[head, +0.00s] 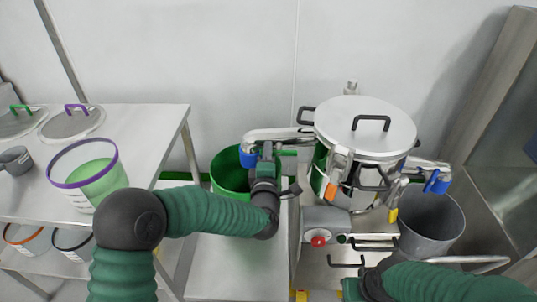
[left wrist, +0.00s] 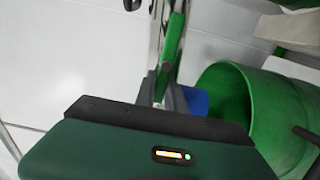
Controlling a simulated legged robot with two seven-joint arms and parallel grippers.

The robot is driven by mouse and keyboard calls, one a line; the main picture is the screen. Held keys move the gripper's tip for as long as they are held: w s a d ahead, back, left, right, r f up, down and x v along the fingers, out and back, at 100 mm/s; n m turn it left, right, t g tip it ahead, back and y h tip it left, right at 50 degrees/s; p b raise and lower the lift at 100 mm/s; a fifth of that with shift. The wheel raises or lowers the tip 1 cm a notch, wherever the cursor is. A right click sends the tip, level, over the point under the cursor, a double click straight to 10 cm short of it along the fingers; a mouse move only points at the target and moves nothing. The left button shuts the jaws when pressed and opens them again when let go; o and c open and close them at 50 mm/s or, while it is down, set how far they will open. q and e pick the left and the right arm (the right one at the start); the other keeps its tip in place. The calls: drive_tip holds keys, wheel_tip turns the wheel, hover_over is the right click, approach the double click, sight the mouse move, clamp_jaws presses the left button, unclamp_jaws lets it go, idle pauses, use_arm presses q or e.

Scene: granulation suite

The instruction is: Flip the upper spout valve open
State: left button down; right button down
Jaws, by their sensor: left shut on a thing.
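The upper spout (head: 278,133) is a shiny metal pipe reaching left from the steel vessel (head: 365,130), with a blue outlet end (head: 248,159). Its green valve lever (head: 287,153) shows beside my left gripper (head: 266,156). In the left wrist view the lever (left wrist: 173,45) runs alongside the metal pipe (left wrist: 156,35), down to the fingers. My left gripper is shut on the lever; its fingertips partly hide the grip. My right gripper (head: 360,253) is at the lower right with its fingers apart and empty, below the vessel.
A green bucket (head: 228,172) stands under the upper spout. A grey bucket (head: 430,222) stands under a second, blue-ended spout (head: 432,176) at right. A steel table (head: 150,135) at left holds a purple-rimmed tub (head: 88,175). A red knob (head: 318,242) sits low before the vessel.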

use_arm(q)
drive_tip(key=shift+a+f, duration=0.1)
drive_tip(key=shift+f, duration=0.2)
drive_tip(key=c, duration=1.7)
unclamp_jaws()
drive_tip(key=o, duration=0.3)
drive_tip(key=shift+a, duration=0.1)
drive_tip(key=shift+s+r, duration=0.1)
drive_tip(key=shift+r, duration=0.05)
drive_tip(key=shift+s, duration=0.3)
drive_tip(key=s+p, duration=0.1)
drive_tip(key=s, duration=1.5)
